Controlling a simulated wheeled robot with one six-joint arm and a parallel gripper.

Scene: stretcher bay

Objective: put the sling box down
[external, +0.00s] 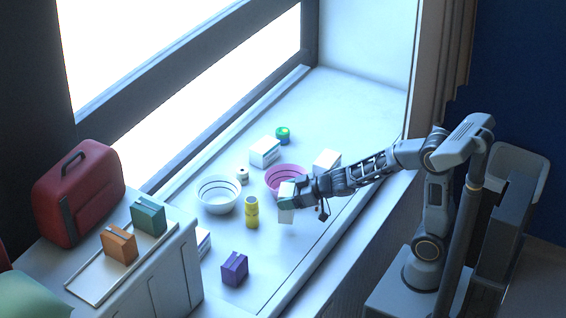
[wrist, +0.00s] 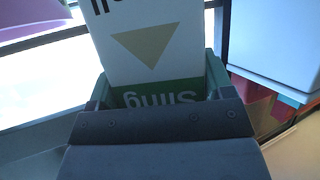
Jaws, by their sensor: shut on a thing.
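The sling box (wrist: 150,42) is white with a tan triangle and a green band lettered "Sling", seen upside down in the wrist view. My gripper (wrist: 160,90) is shut on it, with a finger on each side. In the external view my gripper (external: 292,193) is over the window sill, in front of the pink bowl.
Near my gripper stand a pink bowl (external: 272,178), a white bowl (external: 217,208), a yellow bottle (external: 252,214) and white boxes (external: 264,151), (external: 327,160). A purple box (external: 234,268) is at the front. An orange box (external: 118,244) and teal box (external: 148,215) stand on a tray (external: 90,291).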

